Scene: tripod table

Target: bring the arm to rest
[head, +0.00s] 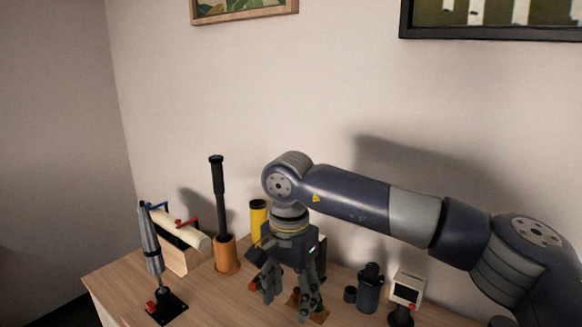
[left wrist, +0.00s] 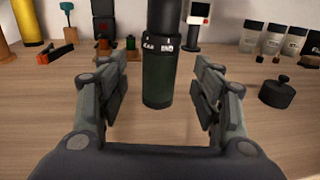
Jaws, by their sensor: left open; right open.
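My right arm comes in from the right in the head view, and its right gripper (head: 288,303) points down over the table, open. Its fingers stand apart in front of a small item on the wooden table (head: 212,300); I cannot tell whether they touch it. My left gripper (left wrist: 157,78) shows in the left wrist view, its fingers wide apart. A dark green cylinder with a black upper part (left wrist: 157,75) stands upright between or just beyond those fingers, with gaps on both sides. My left gripper is not visible in the head view.
Jars (left wrist: 272,40) and a black lidded pot (left wrist: 277,93) stand at right in the wrist view.

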